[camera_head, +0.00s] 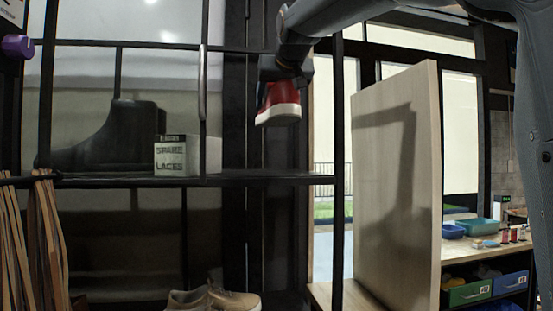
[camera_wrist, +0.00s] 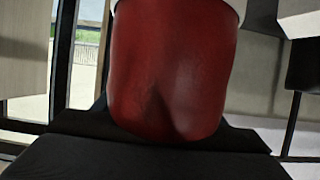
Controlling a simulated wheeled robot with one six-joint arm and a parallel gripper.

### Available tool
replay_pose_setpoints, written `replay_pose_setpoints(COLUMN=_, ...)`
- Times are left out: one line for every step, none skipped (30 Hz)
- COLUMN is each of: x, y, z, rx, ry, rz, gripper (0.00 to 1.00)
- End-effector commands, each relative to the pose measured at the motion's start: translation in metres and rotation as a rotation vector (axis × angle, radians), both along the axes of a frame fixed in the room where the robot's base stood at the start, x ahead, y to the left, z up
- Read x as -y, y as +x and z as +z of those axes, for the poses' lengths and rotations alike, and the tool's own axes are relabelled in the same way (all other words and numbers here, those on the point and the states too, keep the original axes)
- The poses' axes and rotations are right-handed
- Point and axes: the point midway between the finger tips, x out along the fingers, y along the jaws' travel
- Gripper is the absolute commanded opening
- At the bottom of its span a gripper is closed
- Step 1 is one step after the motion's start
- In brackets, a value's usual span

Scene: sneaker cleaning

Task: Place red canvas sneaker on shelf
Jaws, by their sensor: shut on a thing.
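A white box labelled SPARE LACES (camera_head: 177,158) stands on the shelf left of the sneaker, beside a dark boot shape (camera_head: 105,140). A pale wooden panel (camera_head: 395,190) stands to the right. The shelf's right end looks clear.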

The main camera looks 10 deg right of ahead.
Motion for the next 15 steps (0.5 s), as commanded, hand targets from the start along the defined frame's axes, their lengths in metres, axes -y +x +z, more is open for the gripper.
replay_pose_setpoints(x=0.0, y=-0.002, z=-0.011, rx=-0.003, ry=0.0, rz=0.0, gripper=0.27)
replay_pose_setpoints(x=0.0, y=-0.002, z=-0.018, rx=-0.003, ry=0.0, rz=0.0, gripper=0.27)
replay_pose_setpoints(x=-0.001, y=-0.002, z=-0.028, rx=-0.003, ry=-0.001, rz=0.001, gripper=0.27)
replay_pose_setpoints(x=-0.001, y=-0.002, z=-0.035, rx=-0.003, ry=-0.001, rz=0.002, gripper=0.27)
replay_pose_setpoints(x=-0.001, y=-0.002, z=-0.043, rx=-0.003, ry=-0.001, rz=0.002, gripper=0.27)
replay_pose_setpoints(x=-0.002, y=-0.002, z=-0.052, rx=-0.003, ry=-0.001, rz=0.003, gripper=0.27)
replay_pose_setpoints(x=-0.002, y=-0.002, z=-0.059, rx=-0.002, ry=0.0, rz=0.003, gripper=0.27)
replay_pose_setpoints(x=-0.002, y=-0.002, z=-0.066, rx=-0.003, ry=0.0, rz=0.003, gripper=0.27)
replay_pose_setpoints(x=-0.002, y=-0.002, z=-0.076, rx=-0.003, ry=-0.002, rz=0.003, gripper=0.27)
replay_pose_setpoints(x=-0.002, y=-0.002, z=-0.083, rx=-0.002, ry=-0.002, rz=0.004, gripper=0.27)
replay_pose_setpoints(x=-0.002, y=-0.002, z=-0.089, rx=-0.002, ry=-0.001, rz=0.004, gripper=0.27)
replay_pose_setpoints(x=-0.002, y=-0.002, z=-0.098, rx=-0.002, ry=-0.001, rz=0.004, gripper=0.27)
replay_pose_setpoints(x=-0.003, y=-0.001, z=-0.103, rx=-0.001, ry=-0.002, rz=0.004, gripper=0.27)
replay_pose_setpoints(x=-0.003, y=-0.001, z=-0.108, rx=-0.001, ry=-0.002, rz=0.004, gripper=0.27)
replay_pose_setpoints(x=-0.003, y=-0.001, z=-0.114, rx=0.0, ry=0.0, rz=0.004, gripper=0.27)
